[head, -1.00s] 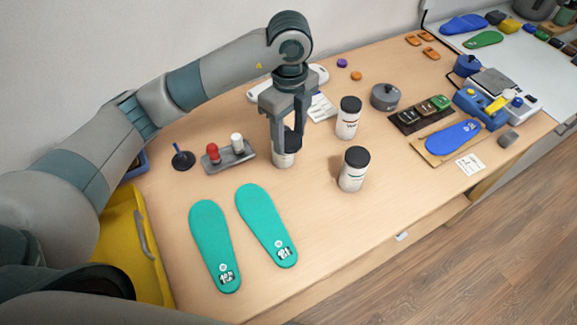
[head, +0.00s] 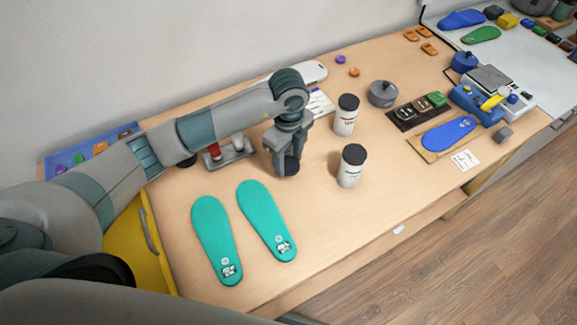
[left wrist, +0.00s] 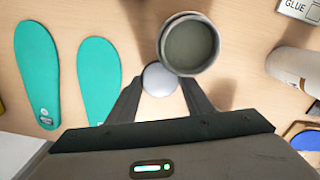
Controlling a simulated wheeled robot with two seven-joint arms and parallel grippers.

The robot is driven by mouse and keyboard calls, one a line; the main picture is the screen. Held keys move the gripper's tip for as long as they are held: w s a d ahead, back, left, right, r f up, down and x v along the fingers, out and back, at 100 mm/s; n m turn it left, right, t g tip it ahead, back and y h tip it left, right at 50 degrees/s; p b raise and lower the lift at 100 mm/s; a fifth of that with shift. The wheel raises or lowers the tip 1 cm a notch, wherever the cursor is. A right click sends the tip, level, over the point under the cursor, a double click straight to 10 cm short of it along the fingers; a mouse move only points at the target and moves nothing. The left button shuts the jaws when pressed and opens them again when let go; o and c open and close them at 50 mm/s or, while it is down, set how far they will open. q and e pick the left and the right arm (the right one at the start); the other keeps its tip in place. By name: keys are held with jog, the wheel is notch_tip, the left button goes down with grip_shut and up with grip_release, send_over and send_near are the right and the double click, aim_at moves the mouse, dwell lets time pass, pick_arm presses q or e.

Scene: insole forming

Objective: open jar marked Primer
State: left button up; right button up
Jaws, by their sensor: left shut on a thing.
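My left gripper (head: 287,168) is low over the table, right of the teal insoles, shut on a jar lid. The lid is mostly hidden by the fingers in the head view; a dark edge shows at the tips. In the left wrist view a pale disc (left wrist: 160,79) lies between the fingertips (left wrist: 162,85). Just beyond it stands an open, round, grey-rimmed jar (left wrist: 188,45) with a dull greenish inside. This jar is hidden behind my gripper in the head view. I cannot read a Primer label. My right gripper is not in view.
Two white jars with black lids, one farther back (head: 345,120) and one nearer (head: 350,172), stand right of my gripper. Two teal insoles (head: 216,235) lie to the left. A stand with a red-topped peg (head: 212,150) is partly behind my arm.

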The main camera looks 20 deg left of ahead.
aim_at(289, 164)
pick_arm(q)
jog(key=shift+f+p, duration=0.65)
jog(key=shift+f, duration=1.25)
jog(key=shift+f, duration=0.2)
jog(key=o, duration=1.2)
jog(key=shift+r, duration=0.2)
jog(key=shift+r, duration=0.1)
